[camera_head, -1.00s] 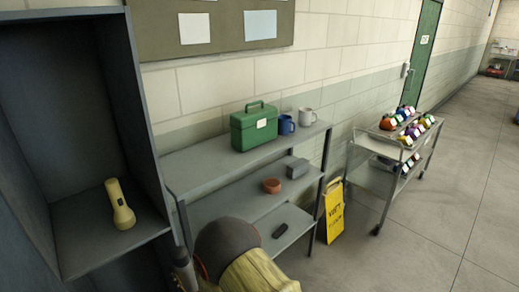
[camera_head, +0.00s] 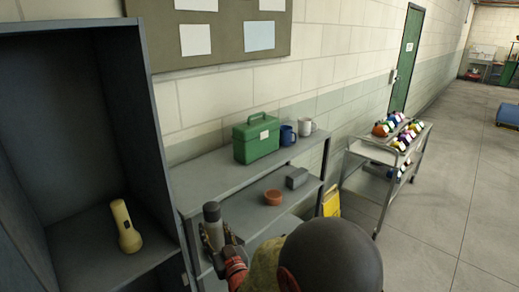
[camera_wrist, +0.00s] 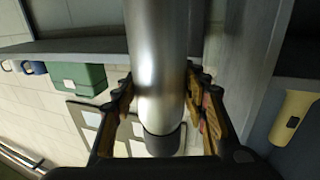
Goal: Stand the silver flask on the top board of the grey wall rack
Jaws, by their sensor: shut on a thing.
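The silver flask (camera_wrist: 158,65) is held in my gripper (camera_wrist: 160,108). Its dark cap (camera_wrist: 162,141) shows in the wrist view. In the head view the flask (camera_head: 212,232) looks roughly upright, cap up, at the front left of the grey wall rack (camera_head: 215,176). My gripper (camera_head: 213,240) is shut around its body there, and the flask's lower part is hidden. The top board carries a green toolbox (camera_head: 256,138), a blue mug (camera_head: 288,135) and a white mug (camera_head: 307,127). The board's left part is bare.
A dark open cabinet (camera_head: 75,222) holding a yellow torch (camera_head: 126,226) stands close at left. A reddish bowl (camera_head: 274,197) and a grey box (camera_head: 297,178) sit on the lower shelf. A yellow floor sign (camera_head: 332,203) and a trolley (camera_head: 372,148) stand to the right.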

